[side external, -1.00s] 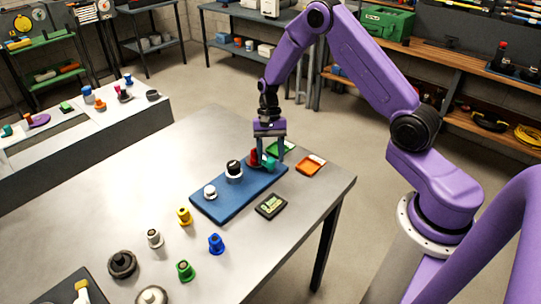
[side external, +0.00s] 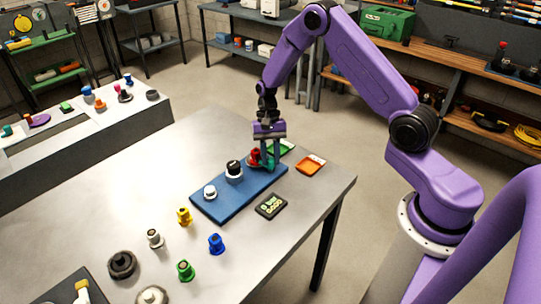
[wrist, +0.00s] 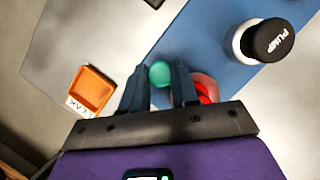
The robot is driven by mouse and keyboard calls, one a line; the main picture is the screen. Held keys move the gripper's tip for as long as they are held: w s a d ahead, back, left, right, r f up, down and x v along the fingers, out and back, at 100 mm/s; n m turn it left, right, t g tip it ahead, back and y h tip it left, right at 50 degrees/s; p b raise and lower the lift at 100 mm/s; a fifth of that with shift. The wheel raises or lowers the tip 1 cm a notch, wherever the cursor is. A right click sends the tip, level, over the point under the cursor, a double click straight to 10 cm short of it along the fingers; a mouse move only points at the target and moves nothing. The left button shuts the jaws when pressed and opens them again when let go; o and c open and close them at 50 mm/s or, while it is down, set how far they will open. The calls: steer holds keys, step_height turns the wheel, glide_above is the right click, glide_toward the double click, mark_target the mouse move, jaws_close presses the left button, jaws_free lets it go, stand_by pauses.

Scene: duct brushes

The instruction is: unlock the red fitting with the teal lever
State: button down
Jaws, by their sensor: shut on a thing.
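The red fitting (side external: 255,157) stands at the far end of the blue board. It also shows in the wrist view (wrist: 208,88), partly hidden behind my right finger. The teal lever (side external: 270,165) is beside it, and its round knob shows in the wrist view (wrist: 160,73). My gripper (side external: 268,162) points down at the lever. Its two fingers are shut on the teal knob, one on each side; they also show in the wrist view (wrist: 159,82). The lower part of the lever is hidden.
The blue board (side external: 222,208) also bears a black-capped white part (side external: 234,172) marked PUMP and a white knob (side external: 210,192). An orange tray (side external: 310,166), a green tray (side external: 286,147) and a small display (side external: 271,206) lie close by. Several coloured fittings stand on the nearer table.

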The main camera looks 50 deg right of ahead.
steer(key=n, duration=0.2)
steer(key=n+h, duration=0.1)
steer(key=n, duration=0.1)
steer(key=shift+a+n+g+h, duration=0.15)
steer(key=shift+n+g+h, duration=0.15)
steer(key=shift+n+g, duration=0.1)
steer(key=n+h, duration=0.1)
steer(key=n, duration=0.2)
steer(key=shift+a+n, duration=0.1)
steer(key=shift+n, duration=0.2)
steer(key=n+h, duration=0.2)
steer(key=n, duration=0.2)
steer(key=shift+a, duration=0.1)
steer(key=shift+n+t+h, duration=0.4)
steer(key=shift+n+h, duration=0.1)
steer(key=shift+n, duration=1.3)
steer(key=c, duration=0.9)
jaws_free()
steer(key=shift+o, duration=0.2)
steer(key=shift+r, duration=0.1)
